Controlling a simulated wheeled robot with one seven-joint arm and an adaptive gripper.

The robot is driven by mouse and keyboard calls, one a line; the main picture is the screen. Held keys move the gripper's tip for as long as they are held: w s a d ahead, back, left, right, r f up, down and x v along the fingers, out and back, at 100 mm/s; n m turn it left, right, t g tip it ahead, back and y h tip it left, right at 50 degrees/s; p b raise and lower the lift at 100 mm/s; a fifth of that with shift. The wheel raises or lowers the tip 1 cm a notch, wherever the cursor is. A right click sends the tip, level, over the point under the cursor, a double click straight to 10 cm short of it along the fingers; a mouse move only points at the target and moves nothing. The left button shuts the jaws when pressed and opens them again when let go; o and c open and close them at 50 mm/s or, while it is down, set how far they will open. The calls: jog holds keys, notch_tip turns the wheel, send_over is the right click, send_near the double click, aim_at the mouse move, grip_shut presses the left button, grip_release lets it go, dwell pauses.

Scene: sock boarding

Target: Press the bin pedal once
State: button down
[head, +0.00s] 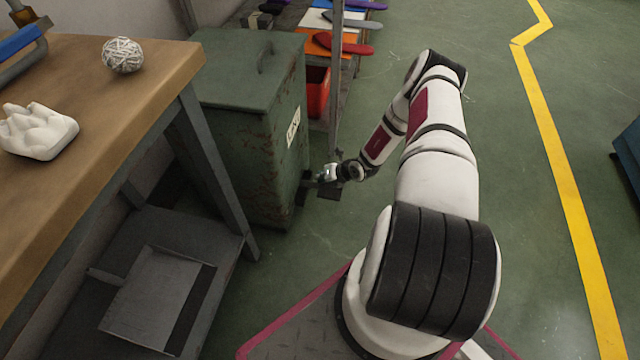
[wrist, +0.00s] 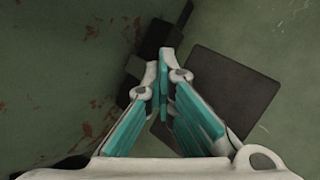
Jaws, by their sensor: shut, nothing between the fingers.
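The bin (head: 245,120) is a dark green, rust-flecked metal box with a closed lid and a white label; its side fills the left of the wrist view (wrist: 55,70). Its pedal is a dark flat plate (wrist: 225,88) low beside the bin, with a dark bracket next to it; in the head view the pedal (head: 330,193) is partly hidden by my gripper. My gripper (wrist: 166,56) is shut and empty, pointing down over the plate's left edge and the bracket. It also shows in the head view (head: 322,176). I cannot tell whether the fingertips touch the pedal.
A wooden workbench (head: 150,75) stands left of the bin, holding a wire ball (head: 122,55) and a white lumpy object (head: 38,131). A grey dustpan (head: 155,295) lies on its lower shelf. A thin metal post (head: 337,90) rises near the bin.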

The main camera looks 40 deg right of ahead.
jog(key=shift+s+f+b, duration=0.2)
jog(key=shift+f+b, duration=0.2)
jog(key=shift+f, duration=0.3)
jog(key=shift+s+f+b, duration=0.15)
jog(key=shift+f+b, duration=0.25)
jog(key=shift+f, duration=0.25)
dwell(0.6)
jog(key=shift+r, duration=0.2)
jog(key=shift+w+r+p, duration=0.15)
jog(key=shift+r+p, duration=0.7)
jog(key=shift+r, duration=0.1)
jog(key=shift+w+r+p, duration=0.15)
jog(key=shift+r+p, duration=0.7)
jog(key=shift+r, duration=0.05)
jog(key=shift+r, duration=0.1)
jog(key=r+p, duration=0.4)
jog(key=shift+w+a+r, duration=0.1)
jog(key=shift+w+r, duration=0.1)
jog(key=shift+r, duration=0.2)
